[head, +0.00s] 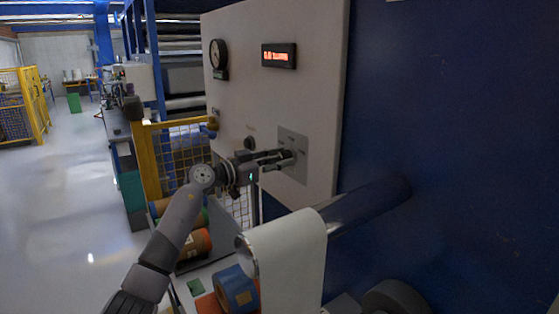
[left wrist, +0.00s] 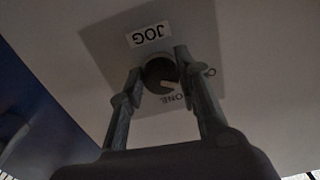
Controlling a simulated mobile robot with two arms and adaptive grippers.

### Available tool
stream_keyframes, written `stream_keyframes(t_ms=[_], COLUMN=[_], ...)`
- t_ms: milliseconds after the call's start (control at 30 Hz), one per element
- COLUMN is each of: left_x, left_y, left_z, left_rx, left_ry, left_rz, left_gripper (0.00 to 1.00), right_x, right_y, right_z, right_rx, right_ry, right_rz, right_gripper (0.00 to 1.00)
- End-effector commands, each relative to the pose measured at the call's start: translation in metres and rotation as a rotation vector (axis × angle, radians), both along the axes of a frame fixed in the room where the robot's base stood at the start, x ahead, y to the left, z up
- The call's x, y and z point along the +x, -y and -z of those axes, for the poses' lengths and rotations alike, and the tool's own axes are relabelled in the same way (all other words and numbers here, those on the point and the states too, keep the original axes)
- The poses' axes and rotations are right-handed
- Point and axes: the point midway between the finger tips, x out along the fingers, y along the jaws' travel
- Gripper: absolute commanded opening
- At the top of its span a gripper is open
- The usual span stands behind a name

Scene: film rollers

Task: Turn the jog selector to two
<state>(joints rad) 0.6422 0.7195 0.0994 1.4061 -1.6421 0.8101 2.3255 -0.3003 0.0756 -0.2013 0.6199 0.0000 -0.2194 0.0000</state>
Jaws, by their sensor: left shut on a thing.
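The jog selector is a round dark knob (left wrist: 158,74) with a pale pointer mark, on a grey plate (head: 298,141) on the light panel. In the left wrist view the plate carries an upside-down JOG label (left wrist: 149,35), the word ONE (left wrist: 172,99) and a further label partly hidden by a finger. The pale mark points toward the side where ONE is printed. My left gripper (head: 285,158) reaches the plate in the head view, its fingers on either side of the knob, shut on it; it also shows in the left wrist view (left wrist: 160,63). My right gripper is not in view.
The panel also carries a round gauge (head: 217,56), a red-lit display (head: 279,55) and a small black knob (head: 249,143). A roller with a white sheet (head: 290,258) juts out below the plate. Coloured rolls (head: 194,243) lie lower left. Open floor is at far left.

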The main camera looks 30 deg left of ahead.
Motion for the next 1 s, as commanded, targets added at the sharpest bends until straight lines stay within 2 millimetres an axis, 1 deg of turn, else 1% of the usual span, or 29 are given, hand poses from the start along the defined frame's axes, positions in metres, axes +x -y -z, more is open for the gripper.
stream_keyframes(t_ms=[167, 367, 700, 1000], left_x=[0.000, 0.000, 0.001, 0.001], left_y=[-0.001, -0.002, -0.003, -0.004], left_z=[-0.002, -0.003, -0.002, -0.002], left_rx=[0.057, 0.183, 0.476, 0.739], left_ry=[0.020, 0.071, 0.193, 0.302], left_rz=[-0.001, -0.002, 0.000, 0.000], left_gripper=[0.03, 0.03, 0.03, 0.03], right_x=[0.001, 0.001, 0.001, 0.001], right_y=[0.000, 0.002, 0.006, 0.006], right_z=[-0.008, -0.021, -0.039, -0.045], right_rx=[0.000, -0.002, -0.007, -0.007], right_ry=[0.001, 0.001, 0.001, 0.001], right_rz=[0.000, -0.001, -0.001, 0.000], right_gripper=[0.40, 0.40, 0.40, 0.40])
